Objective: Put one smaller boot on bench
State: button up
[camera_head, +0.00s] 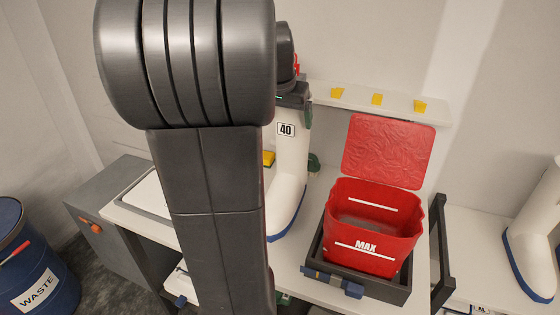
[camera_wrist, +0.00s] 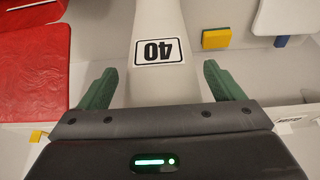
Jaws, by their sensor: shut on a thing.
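A white boot (camera_head: 289,165) with a blue sole and a "40" label is upright over the bench (camera_head: 315,200), left of the red bin. I cannot tell whether its sole touches the bench. My gripper (camera_wrist: 160,88) is shut on this boot, with one green finger on each side of the shaft. The boot's label also shows upside down in the wrist view (camera_wrist: 160,50). My arm hides part of the boot and the bench to its left. Another white boot (camera_head: 535,235) with a blue sole stands at the far right; no size label shows on it.
An open red bin (camera_head: 345,220) marked MAX sits in a dark tray (camera_head: 395,292) close right of the held boot. A shelf with yellow clips (camera_head: 345,97) runs behind. A blue waste drum (camera_head: 45,265) and a grey cabinet (camera_head: 105,205) are at left.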

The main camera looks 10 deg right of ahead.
aim_at(286, 135)
jog(key=shift+f, duration=3.5)
jog(key=o, duration=1.8)
jog(key=shift+f, duration=0.2)
jog(key=shift+o, duration=0.2)
jog(key=shift+r, duration=0.1)
jog(key=v, duration=1.2)
jog(key=shift+s, duration=0.1)
